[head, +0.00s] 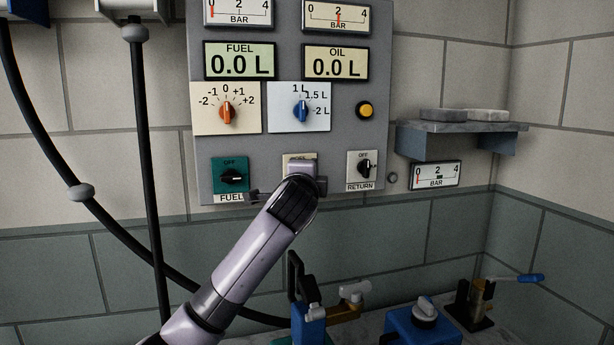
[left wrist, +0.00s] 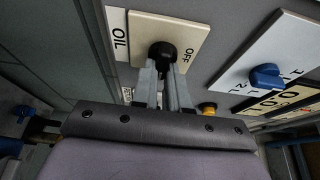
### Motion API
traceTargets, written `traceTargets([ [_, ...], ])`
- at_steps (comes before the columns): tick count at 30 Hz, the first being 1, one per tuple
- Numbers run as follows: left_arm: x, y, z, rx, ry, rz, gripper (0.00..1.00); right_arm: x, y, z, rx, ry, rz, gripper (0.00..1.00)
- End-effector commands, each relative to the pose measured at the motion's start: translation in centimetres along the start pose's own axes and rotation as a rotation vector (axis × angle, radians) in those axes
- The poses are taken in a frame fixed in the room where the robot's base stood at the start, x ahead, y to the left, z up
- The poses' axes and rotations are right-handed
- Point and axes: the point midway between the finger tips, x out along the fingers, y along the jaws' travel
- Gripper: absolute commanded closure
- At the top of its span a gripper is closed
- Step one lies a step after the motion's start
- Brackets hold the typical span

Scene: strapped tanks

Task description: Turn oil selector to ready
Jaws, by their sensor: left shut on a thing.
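The oil selector (left wrist: 162,50) is a black knob on a cream plate (left wrist: 183,28), with the words OIL and OFF beside it in the left wrist view. My left gripper (left wrist: 164,66) is shut on the knob, its two fingers at the knob's sides. In the head view my left arm reaches up from below. My left gripper (head: 302,172) covers the oil selector there, and only the top of its plate (head: 299,157) shows. The word ready cannot be read in either view. My right gripper is not in view.
The grey panel (head: 280,142) also holds the fuel selector (head: 234,178), the return selector (head: 365,168), an orange knob (head: 227,112), a blue knob (head: 302,110) and a yellow button (head: 366,110). A shelf (head: 460,129) juts out at the right. Black hoses hang left.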

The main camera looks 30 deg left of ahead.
Motion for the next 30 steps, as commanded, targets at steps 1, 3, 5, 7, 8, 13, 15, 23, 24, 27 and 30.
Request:
traceTargets([
  [1, 0.0, 0.2, 0.0, 0.004, -0.001, 0.004, 0.8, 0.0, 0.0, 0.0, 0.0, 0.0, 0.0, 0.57],
  [3, 0.0, 0.2, 0.0, 0.004, -0.001, 0.004, 0.61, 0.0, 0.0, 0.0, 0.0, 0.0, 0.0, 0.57],
  [5, 0.0, 0.1, 0.0, 0.003, -0.001, 0.003, 0.61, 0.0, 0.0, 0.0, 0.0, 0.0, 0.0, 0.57],
  [7, 0.0, 0.1, 0.0, 0.002, -0.001, 0.002, 0.61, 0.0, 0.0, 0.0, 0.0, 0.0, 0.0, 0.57],
  [8, 0.0, 0.1, 0.0, 0.002, -0.001, 0.002, 0.61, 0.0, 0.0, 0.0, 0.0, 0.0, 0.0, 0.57],
  [13, -0.1, 0.1, 0.0, 0.001, 0.0, 0.001, 0.61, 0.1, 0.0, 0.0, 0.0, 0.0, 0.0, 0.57],
  [15, -0.5, 0.1, 0.0, 0.0, 0.0, 0.0, 0.61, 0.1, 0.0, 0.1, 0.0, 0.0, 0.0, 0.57],
  [23, -3.5, 0.2, 0.0, 0.0, 0.001, -0.001, 0.61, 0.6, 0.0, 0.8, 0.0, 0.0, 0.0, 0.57],
  [24, -4.0, 0.2, 0.0, 0.001, 0.001, -0.001, 0.61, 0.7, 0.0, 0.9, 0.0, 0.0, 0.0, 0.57],
  [27, -5.3, 0.2, 0.0, 0.002, 0.001, 0.0, 0.61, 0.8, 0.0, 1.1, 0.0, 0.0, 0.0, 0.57],
  [30, -6.2, 0.2, 0.0, 0.003, 0.0, 0.001, 0.61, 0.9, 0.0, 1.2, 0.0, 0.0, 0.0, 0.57],
])
